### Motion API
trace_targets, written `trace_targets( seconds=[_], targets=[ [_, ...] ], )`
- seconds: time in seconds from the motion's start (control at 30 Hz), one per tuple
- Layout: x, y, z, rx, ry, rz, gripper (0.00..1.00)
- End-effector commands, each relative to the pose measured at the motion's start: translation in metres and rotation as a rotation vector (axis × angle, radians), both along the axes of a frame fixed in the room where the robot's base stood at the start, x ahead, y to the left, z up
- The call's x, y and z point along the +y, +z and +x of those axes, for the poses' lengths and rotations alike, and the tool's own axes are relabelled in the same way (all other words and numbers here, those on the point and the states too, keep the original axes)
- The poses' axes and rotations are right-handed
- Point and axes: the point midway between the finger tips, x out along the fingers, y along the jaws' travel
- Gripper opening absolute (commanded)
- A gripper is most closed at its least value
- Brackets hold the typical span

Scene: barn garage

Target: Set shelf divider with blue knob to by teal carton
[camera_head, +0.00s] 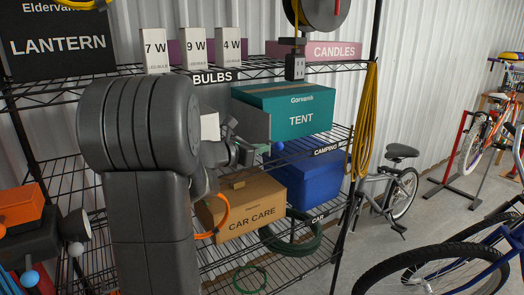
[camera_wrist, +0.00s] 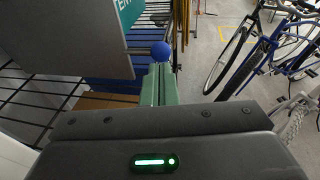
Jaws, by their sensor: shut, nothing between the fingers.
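The shelf divider is a grey upright panel (camera_head: 254,124) at the left front of the teal TENT carton (camera_head: 300,118) on the middle shelf. Its blue knob (camera_head: 278,147) is in front of the carton's lower edge. The wrist view shows the grey panel (camera_wrist: 75,35) at left, with a thin rod out to the knob (camera_wrist: 161,51), and a corner of the teal carton (camera_wrist: 130,12). My gripper (camera_head: 262,149) is shut and empty, its green fingertips (camera_wrist: 159,72) just short of the knob. I cannot tell whether they touch it. My arm hides part of the shelf.
A blue bin (camera_head: 308,180) and a CAR CARE box (camera_head: 245,208) stand on the shelf below. Light bulb boxes (camera_head: 193,50) and a CANDLES box (camera_head: 320,51) are above. A yellow cord (camera_head: 365,120) hangs on the rack's right post. Bicycles (camera_head: 440,270) stand to the right.

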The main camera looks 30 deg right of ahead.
Motion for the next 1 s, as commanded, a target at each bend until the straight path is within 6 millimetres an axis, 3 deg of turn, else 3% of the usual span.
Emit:
trace_targets(
  seconds=[0.03, 0.2, 0.4, 0.6, 1.0],
  targets=[
    [0.015, 0.003, -0.002, -0.002, 0.006, 0.000, 0.00],
    [0.052, 0.009, -0.013, 0.000, 0.006, 0.001, 0.00],
    [0.082, 0.015, -0.022, 0.001, 0.005, 0.002, 0.00],
    [0.094, 0.017, -0.026, 0.001, 0.003, 0.003, 0.00],
    [0.094, 0.017, -0.026, 0.001, 0.001, 0.002, 0.00]
  ],
)
